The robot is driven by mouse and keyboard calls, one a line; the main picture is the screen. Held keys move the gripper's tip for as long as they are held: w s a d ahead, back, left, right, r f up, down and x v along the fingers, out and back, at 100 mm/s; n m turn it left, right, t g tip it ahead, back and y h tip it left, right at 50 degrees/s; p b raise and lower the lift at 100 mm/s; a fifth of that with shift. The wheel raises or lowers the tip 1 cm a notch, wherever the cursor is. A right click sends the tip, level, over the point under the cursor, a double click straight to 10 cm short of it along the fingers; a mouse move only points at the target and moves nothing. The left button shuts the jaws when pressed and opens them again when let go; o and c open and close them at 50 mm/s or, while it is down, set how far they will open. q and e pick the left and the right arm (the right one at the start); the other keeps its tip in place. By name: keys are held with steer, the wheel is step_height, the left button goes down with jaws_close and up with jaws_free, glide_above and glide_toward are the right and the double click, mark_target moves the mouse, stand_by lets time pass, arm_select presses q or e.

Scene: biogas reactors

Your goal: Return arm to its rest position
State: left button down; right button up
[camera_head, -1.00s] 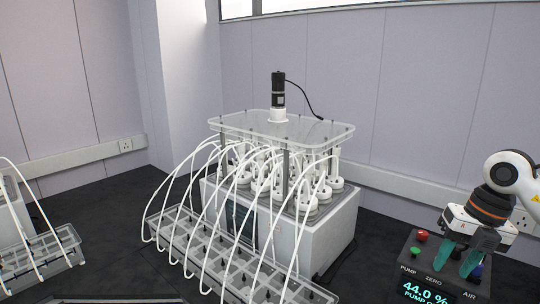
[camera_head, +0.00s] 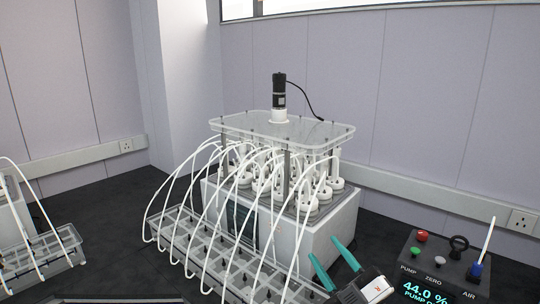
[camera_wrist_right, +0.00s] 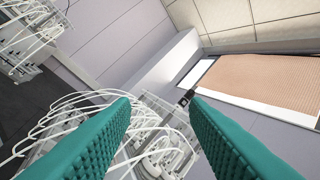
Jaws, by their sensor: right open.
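My right gripper (camera_head: 334,262) is low in the head view, in front of the reactor unit's right side. Its two teal fingers are apart, with nothing between them. In the right wrist view the same open fingers (camera_wrist_right: 160,115) point toward the reactor tubing and the wall, and the gap between them is empty. Most of my right arm is outside the head view. My left gripper does not show.
The biogas reactor unit (camera_head: 322,230) stands mid-table with white tubes running into a clear tray (camera_head: 215,248). A pump control box (camera_head: 448,262) with knobs and a display is at the right. Another tubed tray (camera_head: 45,255) is at the left. Dark table between is clear.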

steer(key=s+d+f+m+g+h, duration=0.35)
steer(key=f+m+h, duration=0.2)
steer(key=f, duration=0.25)
steer(key=s+d+f+m+g+h, duration=0.2)
steer(key=d+f+m+h, duration=0.35)
steer(key=f, duration=0.35)
steer(key=s+f+m+g, duration=0.1)
steer(key=s+f+g, duration=0.45)
steer(key=s, duration=0.45)
steer(key=s+f+m+g, duration=0.1)
steer(key=s+f+g, duration=0.5)
steer(key=s, duration=0.4)
step_height(320, 180, down, 30)
steer(key=s+b, duration=0.1)
steer(key=b, duration=0.3)
steer(key=s+d+f+g+b, duration=0.1)
steer(key=s+d+f+b, duration=0.1)
steer(key=s+f, duration=1.4)
step_height(320, 180, down, 4)
steer(key=shift+s+d+f+b, duration=0.2)
steer(key=shift+s+d+b, duration=0.2)
steer(key=shift+d, duration=0.4)
